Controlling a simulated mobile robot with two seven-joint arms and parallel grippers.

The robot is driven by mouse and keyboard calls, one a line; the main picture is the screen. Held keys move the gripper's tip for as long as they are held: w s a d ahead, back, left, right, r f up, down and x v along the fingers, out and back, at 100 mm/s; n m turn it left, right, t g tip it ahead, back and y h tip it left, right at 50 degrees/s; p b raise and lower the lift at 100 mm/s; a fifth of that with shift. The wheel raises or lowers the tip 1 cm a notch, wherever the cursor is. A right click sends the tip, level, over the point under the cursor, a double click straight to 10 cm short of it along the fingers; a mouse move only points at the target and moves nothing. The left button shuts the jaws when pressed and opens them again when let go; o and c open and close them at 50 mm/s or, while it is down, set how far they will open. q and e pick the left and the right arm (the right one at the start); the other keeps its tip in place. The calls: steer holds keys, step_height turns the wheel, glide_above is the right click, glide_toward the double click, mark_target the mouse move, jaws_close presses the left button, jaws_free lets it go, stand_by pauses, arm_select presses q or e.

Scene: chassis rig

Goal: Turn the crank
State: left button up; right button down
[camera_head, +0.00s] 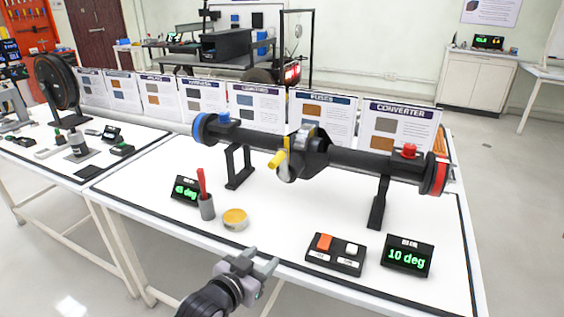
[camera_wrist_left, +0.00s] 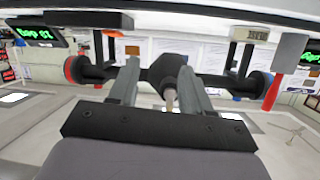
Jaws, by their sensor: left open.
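The crank (camera_head: 278,159) has a yellow handle and sits on the front of the round centre housing (camera_head: 308,152) of a dark axle (camera_head: 355,161). The handle points down and to the left. My left gripper (camera_head: 262,259) is open and empty, low at the table's front edge, well short of the crank. In the left wrist view, the picture is upside down; the gripper's two fingers (camera_wrist_left: 160,66) are apart, with the housing (camera_wrist_left: 168,72) beyond them. A pale stub shows between the fingers; I cannot tell if it is the crank. My right gripper is not in view.
Black stands (camera_head: 379,203) hold the axle. Poster boards (camera_head: 324,117) line the back.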

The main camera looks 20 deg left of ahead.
mark_target(283, 154)
arm_select(q)
steer(key=w+a+r+t, duration=0.1)
steer(key=w+r, duration=0.2)
steer(key=r, duration=0.2)
steer(key=w+r+t+b, duration=0.1)
steer(key=w+r, duration=0.3)
steer(key=r, duration=0.2)
steer(key=w+a+r+t+y+b, duration=0.1)
steer(key=w+r, duration=0.2)
steer(key=r, duration=0.2)
steer(key=shift+w+a+r, duration=0.2)
steer(key=shift+w+a, duration=0.1)
steer(key=shift+w, duration=0.1)
steer(key=w, duration=0.5)
steer(key=shift+w+d, duration=0.1)
steer(key=shift+w, duration=0.9)
steer(key=shift+d, duration=0.1)
jaws_close()
